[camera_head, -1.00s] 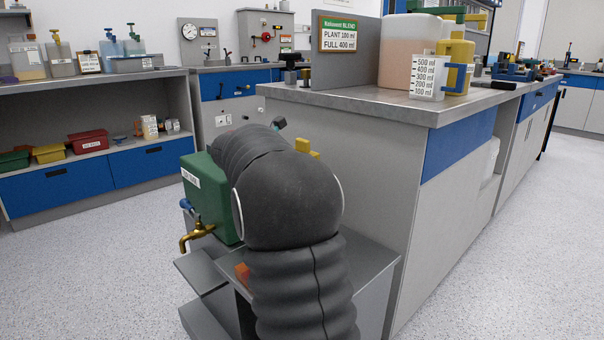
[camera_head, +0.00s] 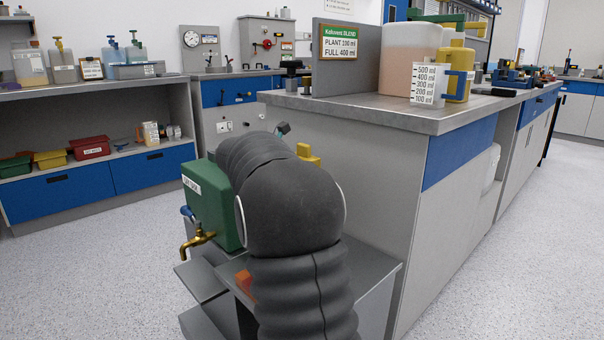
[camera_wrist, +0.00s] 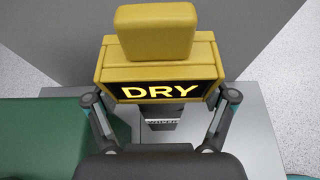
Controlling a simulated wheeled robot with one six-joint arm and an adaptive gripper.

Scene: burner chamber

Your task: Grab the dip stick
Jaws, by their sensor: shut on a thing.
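The dip stick (camera_wrist: 155,58) has a yellow head with a knob on top and a dark panel that reads "DRY" in lit letters. In the wrist view, my gripper (camera_wrist: 163,98) has one finger at each side of this head and is shut on it. A dark stem with a pale marked strip runs below the panel; its lower end is hidden.
A green tank (camera_head: 212,205) with a brass tap stands on a grey stand left of my arm. A grey bench (camera_head: 390,112) rises close behind and to the right, bearing a graduated beaker (camera_head: 427,84) and a sign (camera_head: 338,42). The floor at right is clear.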

